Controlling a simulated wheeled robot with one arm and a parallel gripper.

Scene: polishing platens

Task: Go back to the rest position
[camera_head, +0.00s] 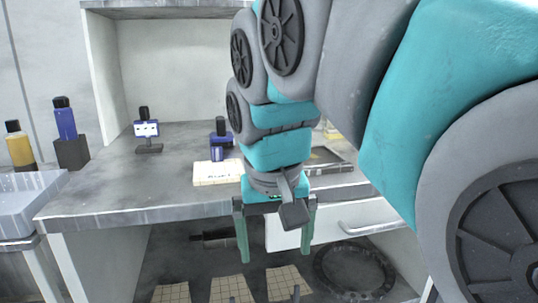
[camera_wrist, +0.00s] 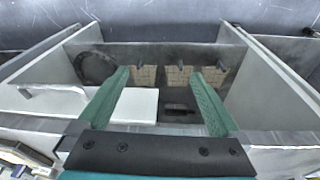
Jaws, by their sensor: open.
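My gripper (camera_head: 275,254) hangs in front of the workbench (camera_head: 120,205), with its two green fingers wide apart and pointing down. Nothing is between the fingers. In the wrist view my gripper (camera_wrist: 160,75) also shows open and empty, above the open space under the bench top. My arm covers the right part of the head view and hides some of the bench top.
A white drawer front (camera_head: 350,222), tan gridded pads (camera_head: 232,290) and a dark ring (camera_head: 353,268) lie below.

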